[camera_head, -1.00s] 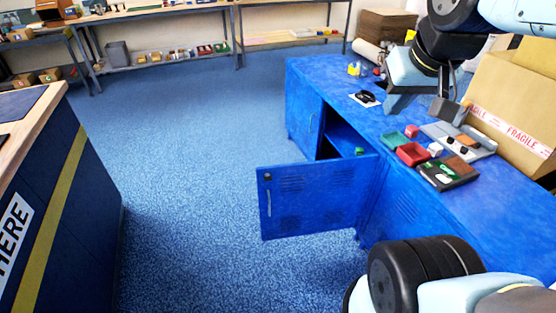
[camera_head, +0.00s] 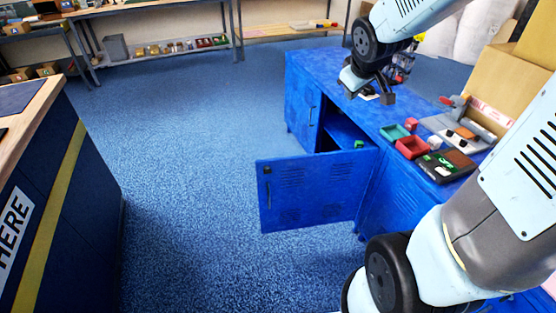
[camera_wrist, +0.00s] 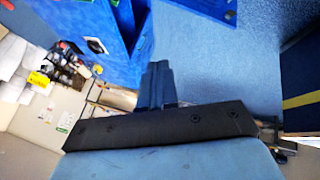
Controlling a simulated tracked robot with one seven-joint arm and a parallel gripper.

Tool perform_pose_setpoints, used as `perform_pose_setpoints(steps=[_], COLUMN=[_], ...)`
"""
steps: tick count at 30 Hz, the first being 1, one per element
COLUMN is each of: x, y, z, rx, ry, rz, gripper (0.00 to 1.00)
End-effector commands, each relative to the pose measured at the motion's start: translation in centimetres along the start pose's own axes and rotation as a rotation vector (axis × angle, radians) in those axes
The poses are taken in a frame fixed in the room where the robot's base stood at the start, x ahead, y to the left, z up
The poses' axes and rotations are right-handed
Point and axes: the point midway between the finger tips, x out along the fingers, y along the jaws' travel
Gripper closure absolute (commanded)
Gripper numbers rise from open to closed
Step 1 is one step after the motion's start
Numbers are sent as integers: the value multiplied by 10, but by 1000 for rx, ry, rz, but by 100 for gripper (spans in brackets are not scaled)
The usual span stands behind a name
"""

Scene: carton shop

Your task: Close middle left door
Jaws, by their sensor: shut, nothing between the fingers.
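The blue cabinet (camera_head: 302,68) stands right of centre in the head view. Its open door (camera_head: 312,196), with vents and a handle at its left, sticks out toward the aisle, hinged near its right edge. The opening behind it shows a dark inside with a small green thing (camera_head: 359,144). A door farther left on the cabinet is shut. My gripper (camera_head: 388,98) is above the cabinet top near its far end, apart from the open door. Its fingers are together and empty in the wrist view (camera_wrist: 158,82). Blue cabinet surfaces show at the wrist view's top.
Small trays, including a red one (camera_head: 411,147) and a green one (camera_head: 394,132), lie on the cabinet top with a dark board (camera_head: 446,166). A carton (camera_head: 490,82) stands behind them. A wood-topped counter (camera_head: 40,92) is at left. The blue floor (camera_head: 190,170) between is clear.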

Motion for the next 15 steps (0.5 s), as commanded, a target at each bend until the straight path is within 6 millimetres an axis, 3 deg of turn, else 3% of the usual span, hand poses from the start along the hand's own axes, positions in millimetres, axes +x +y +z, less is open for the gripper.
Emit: perform_pose_setpoints(steps=[1,8,15], x=[17,86,155], y=[-2,-18,-50], z=[-4,-21,-29], rx=[-41,-240,-437], ry=[1,49,117], rz=[-7,-38,-97], gripper=[100,100,100])
